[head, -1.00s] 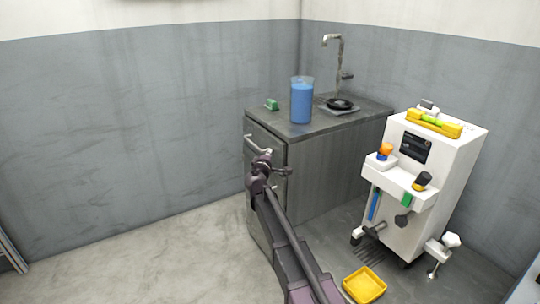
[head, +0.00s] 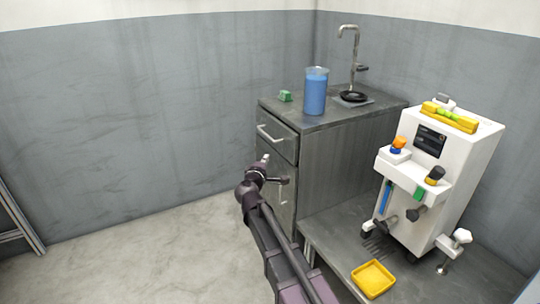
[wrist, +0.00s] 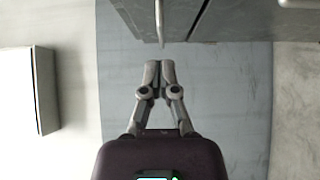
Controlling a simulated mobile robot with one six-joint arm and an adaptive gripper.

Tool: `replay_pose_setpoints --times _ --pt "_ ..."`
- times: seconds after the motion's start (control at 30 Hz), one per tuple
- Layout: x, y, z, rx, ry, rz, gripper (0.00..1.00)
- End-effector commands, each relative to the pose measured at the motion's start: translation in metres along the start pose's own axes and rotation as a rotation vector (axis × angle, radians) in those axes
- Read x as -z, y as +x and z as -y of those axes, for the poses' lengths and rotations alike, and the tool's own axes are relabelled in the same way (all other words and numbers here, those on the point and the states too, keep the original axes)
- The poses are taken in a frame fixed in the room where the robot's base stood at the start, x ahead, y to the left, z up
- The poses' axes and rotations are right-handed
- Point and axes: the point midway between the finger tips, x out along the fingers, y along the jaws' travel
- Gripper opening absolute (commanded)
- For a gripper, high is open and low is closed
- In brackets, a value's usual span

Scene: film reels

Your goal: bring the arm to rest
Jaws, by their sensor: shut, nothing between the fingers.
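My gripper (head: 264,161) is in front of the grey cabinet (head: 330,165) in the head view, at the end of my dark arm. In the wrist view my gripper's fingers (wrist: 159,68) are together with nothing held between them. They point toward the cabinet front (wrist: 225,22), and a gap of wall shows between the fingertips and the cabinet. In the head view the upper drawer handle (head: 270,136) is clear, while the lower handle is partly behind my gripper.
On the cabinet top stand a blue beaker (head: 316,92), a green block (head: 285,96) and a tap (head: 352,50). A white machine (head: 455,170) and a yellow tray (head: 373,278) stand on a low grey platform (head: 335,245) at right. Floor at left (head: 130,255) is clear.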

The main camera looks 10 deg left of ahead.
Motion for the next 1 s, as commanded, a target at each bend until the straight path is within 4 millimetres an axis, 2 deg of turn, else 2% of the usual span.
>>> replay_pose_setpoints --times 0.13,0.53,0.67,0.77,0.87,1.0 --pt "-0.001 -0.008 0.000 0.000 0.000 0.000 0.00" --pt "-0.001 -0.008 0.000 0.000 0.001 0.002 0.00" --pt "-0.010 -0.007 0.002 0.014 0.018 0.020 0.00" --pt "-0.029 -0.007 0.007 0.041 0.051 0.060 0.00" --pt "-0.057 -0.006 0.016 0.086 0.105 0.124 0.00" --pt "-0.110 -0.010 0.036 0.180 0.211 0.250 0.00"
